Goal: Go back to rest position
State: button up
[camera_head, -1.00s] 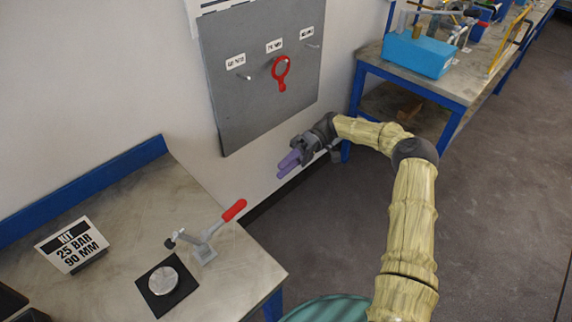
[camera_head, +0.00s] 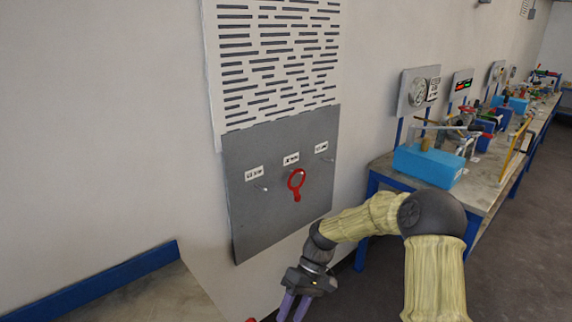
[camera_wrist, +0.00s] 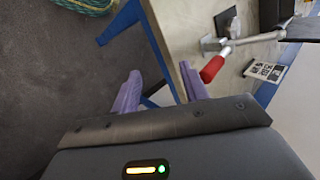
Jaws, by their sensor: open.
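My gripper (camera_head: 294,306) has purple fingers and hangs pointing down, below and in front of the grey wall panel. Its fingertips run to the bottom edge of the head view. In the wrist view the two purple fingers (camera_wrist: 160,92) stand apart with nothing between them. The gripper is open and empty, near the edge of a workbench (camera_wrist: 178,30). My arm is bent at the elbow and reaches left from the right side.
A toggle clamp with a red handle (camera_wrist: 213,68) sits on the near bench. Coiled rope (camera_wrist: 88,5) lies on the floor.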

jog(key=s+d+r+m+t+h+p, duration=0.1)
jog(key=s+d+r+m+t+h, duration=0.4)
jog(key=s+d+r+t, duration=0.3)
jog(key=s+d+m+t, duration=0.1)
jog(key=s+d, duration=0.3)
jog(key=d, duration=0.1)
jog(key=shift+d+r+m+p, duration=0.3)
jog(key=shift+d+r+m, duration=0.05)
jog(key=shift+m, duration=0.05)
dwell(1.0)
